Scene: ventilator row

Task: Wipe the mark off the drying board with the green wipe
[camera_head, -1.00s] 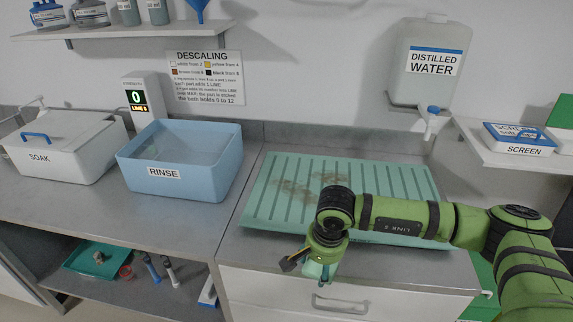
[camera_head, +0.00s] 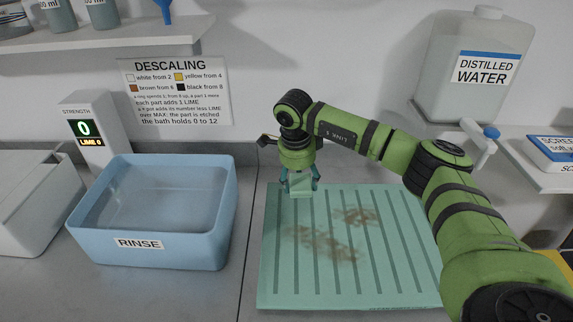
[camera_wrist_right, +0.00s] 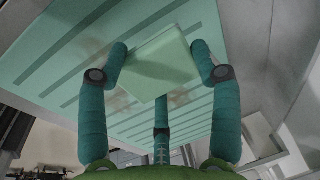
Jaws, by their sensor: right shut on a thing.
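The drying board (camera_head: 390,285) is a pale green ribbed panel on the counter. A brown mark (camera_head: 325,245) shows on it as two smudged patches, left of its middle and towards the back. It also shows faintly in the right wrist view (camera_wrist_right: 118,100). My right gripper (camera_head: 300,190) is at the board's back left, behind the mark. It is shut on the green wipe (camera_wrist_right: 155,65), a pale green square block between the fingers. In the head view the wipe (camera_head: 300,186) shows small under the gripper. I cannot tell whether it touches the board. My left gripper is out of view.
A blue rinse tub (camera_head: 200,245) stands left of the board, with a white soak tub (camera_head: 30,205) beyond it. A strength meter (camera_head: 90,125) stands behind. A distilled water tank (camera_head: 470,70) with a tap is at the back right. My right arm spans the right side.

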